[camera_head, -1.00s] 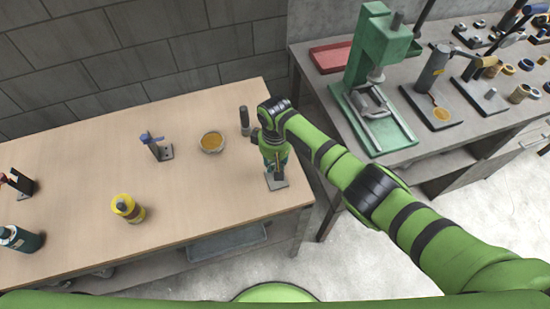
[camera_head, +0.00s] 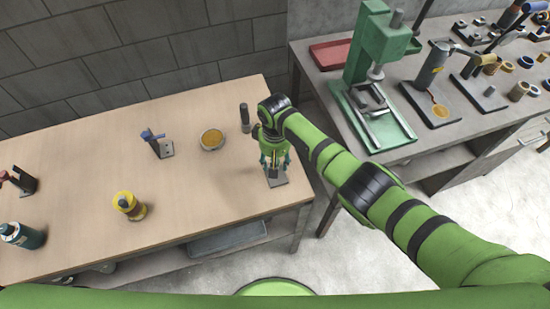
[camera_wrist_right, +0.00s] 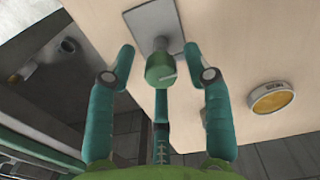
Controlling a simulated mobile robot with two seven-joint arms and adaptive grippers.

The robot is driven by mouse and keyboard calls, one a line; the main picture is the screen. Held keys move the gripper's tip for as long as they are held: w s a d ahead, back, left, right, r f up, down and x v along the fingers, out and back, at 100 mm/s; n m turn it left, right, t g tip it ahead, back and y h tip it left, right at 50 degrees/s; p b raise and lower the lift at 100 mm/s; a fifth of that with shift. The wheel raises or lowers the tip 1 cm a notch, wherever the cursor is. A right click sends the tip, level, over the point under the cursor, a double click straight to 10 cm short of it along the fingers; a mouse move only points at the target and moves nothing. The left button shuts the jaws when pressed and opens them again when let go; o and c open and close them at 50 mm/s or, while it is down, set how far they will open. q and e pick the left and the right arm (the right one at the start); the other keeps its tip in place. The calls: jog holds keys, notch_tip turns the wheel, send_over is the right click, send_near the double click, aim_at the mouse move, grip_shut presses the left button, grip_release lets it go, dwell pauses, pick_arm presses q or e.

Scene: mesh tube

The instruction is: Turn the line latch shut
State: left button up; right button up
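A grey plate (camera_head: 276,183) lies at the right front corner of the wooden table. In the right wrist view, a short post with a green knob (camera_wrist_right: 160,68) stands on this plate (camera_wrist_right: 139,22). My right gripper (camera_head: 275,162) points down over it. In the right wrist view, the teal fingers of the right gripper (camera_wrist_right: 168,62) are spread, two beside the knob and one behind it, with gaps at the sides. The knob is not clearly gripped. No label shows whether this is the line latch. My left gripper is not in view.
A blue-handled bracket (camera_head: 156,143), an amber dish (camera_head: 212,139), a dark upright cylinder (camera_head: 244,117) and a yellow canister (camera_head: 129,205) stand on the table. A red-handled bracket (camera_head: 22,182) and a teal bottle (camera_head: 22,236) are at left. A green press (camera_head: 370,60) stands on the right bench.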

notch_tip(320, 180, up, 12)
dwell(0.7)
jog(key=shift+f, duration=0.1)
dwell(0.3)
